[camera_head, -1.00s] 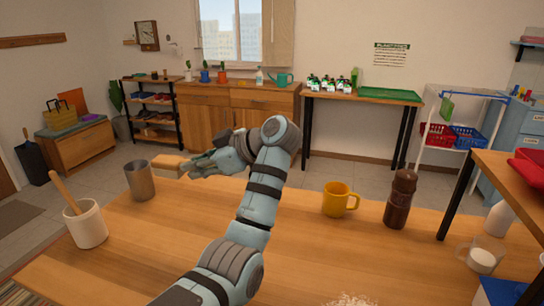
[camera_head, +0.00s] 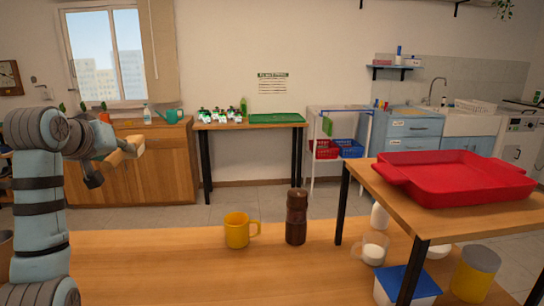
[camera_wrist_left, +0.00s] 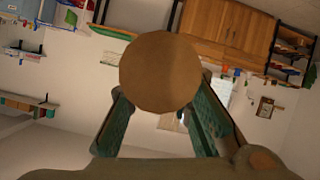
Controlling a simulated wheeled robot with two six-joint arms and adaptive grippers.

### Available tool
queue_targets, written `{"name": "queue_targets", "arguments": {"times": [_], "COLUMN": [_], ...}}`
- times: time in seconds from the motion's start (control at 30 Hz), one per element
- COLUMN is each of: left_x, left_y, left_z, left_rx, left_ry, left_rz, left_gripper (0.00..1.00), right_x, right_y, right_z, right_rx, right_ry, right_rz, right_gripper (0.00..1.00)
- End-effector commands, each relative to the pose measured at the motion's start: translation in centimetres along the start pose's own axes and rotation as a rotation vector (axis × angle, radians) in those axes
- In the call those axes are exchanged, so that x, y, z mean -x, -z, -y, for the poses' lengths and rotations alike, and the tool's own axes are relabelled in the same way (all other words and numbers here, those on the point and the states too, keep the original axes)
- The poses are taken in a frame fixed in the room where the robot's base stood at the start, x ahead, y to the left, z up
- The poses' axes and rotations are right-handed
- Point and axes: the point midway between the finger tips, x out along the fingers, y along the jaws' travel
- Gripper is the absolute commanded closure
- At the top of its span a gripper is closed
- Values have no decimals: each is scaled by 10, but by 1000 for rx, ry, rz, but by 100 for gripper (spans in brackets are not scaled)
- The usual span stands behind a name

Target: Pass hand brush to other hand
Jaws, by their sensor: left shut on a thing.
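My left gripper (camera_head: 106,160) is at the far left of the head view, raised above the table. It is shut on a light wooden piece, which I take to be the hand brush (camera_head: 128,147). In the left wrist view, a round brown wooden face (camera_wrist_left: 160,73) sits between the green-padded fingers and hides what lies behind it. I cannot make out bristles in either view. My right gripper is in neither view.
The wooden table (camera_head: 190,272) holds a yellow mug (camera_head: 237,231) and a brown grinder (camera_head: 296,218). At the right, a raised shelf (camera_head: 365,176) carries a red tray (camera_head: 452,178). Jars and a blue-lidded box (camera_head: 408,284) stand below. The table's left-middle is clear.

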Motion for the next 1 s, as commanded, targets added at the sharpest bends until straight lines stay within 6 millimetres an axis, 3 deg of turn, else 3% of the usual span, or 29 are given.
{"name": "queue_targets", "arguments": {"times": [0.17,0.27,0.4,0.5,0.7,0.83,1.0], "left_x": [58,91,132,151,166,166,161], "left_y": [-26,-58,-124,-175,-255,-290,-319], "left_z": [-21,-37,-62,-73,-76,-68,-54], "left_rx": [-142,-223,-331,-384,-430,-444,-449], "left_ry": [-256,-411,-619,-726,-826,-851,-860], "left_rz": [74,124,194,229,260,268,270], "left_gripper": [100,100,100,100,100,100,100], "right_x": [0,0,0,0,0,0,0], "right_y": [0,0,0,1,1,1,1], "right_z": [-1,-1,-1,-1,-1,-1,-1], "right_rx": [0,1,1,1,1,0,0], "right_ry": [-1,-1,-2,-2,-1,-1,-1], "right_rz": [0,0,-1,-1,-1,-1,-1], "right_gripper": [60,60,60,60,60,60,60]}}
